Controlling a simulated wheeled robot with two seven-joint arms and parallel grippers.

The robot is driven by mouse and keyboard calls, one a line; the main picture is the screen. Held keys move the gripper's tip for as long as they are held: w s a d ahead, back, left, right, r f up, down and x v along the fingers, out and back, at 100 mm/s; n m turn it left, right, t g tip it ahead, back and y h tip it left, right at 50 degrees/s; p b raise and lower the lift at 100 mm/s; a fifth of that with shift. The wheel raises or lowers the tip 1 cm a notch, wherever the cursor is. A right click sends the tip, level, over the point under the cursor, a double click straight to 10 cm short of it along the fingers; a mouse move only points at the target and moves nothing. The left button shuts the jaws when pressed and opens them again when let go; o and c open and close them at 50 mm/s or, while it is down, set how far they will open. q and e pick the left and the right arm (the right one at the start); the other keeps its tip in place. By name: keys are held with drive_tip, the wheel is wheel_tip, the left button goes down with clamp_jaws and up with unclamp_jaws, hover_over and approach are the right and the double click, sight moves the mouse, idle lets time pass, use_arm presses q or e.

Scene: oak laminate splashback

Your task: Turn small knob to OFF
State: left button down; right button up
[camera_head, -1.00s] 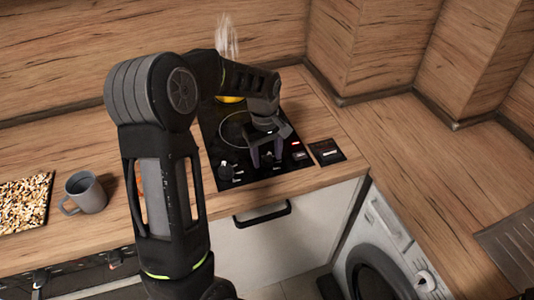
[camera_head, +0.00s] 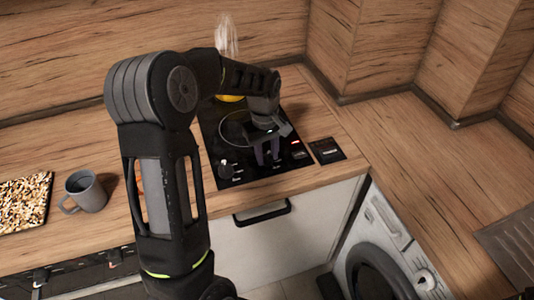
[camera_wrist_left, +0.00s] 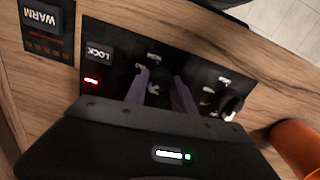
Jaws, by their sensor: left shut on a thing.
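The black cooktop (camera_head: 222,140) is set in the wooden counter, with its controls along the front edge. My left gripper (camera_head: 267,155) points down at the right part of these controls. In the left wrist view its two fingers (camera_wrist_left: 160,92) stand close together over the panel, shut on the small knob, which they mostly hide. Its pointer and setting cannot be read. A second knob (camera_head: 226,170) stands to the left on the panel; it also shows in the left wrist view (camera_wrist_left: 232,106), apart from the fingers. My right gripper is not in view.
A red light and a LOCK key (camera_wrist_left: 99,51) are beside the fingers. A WARM panel (camera_wrist_left: 45,16) lies beyond. A yellow pot (camera_head: 230,98) steams behind my arm. A grey mug (camera_head: 86,192) and a grain-covered board (camera_head: 25,203) are at left. The right counter is clear.

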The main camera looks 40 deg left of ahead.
use_arm(q)
drive_tip(key=shift+n, duration=0.5)
drive_tip(key=shift+n+b, duration=0.5)
drive_tip(key=shift+n, duration=0.1)
drive_tip(key=shift+n+b, duration=0.35)
drive_tip(key=shift+n, duration=0.75)
drive_tip(key=n, duration=0.2)
drive_tip(key=shift+n, duration=1.9)
drive_tip(key=c, duration=1.1)
unclamp_jaws()
drive_tip(key=shift+o, duration=0.2)
drive_tip(key=shift+r, duration=0.1)
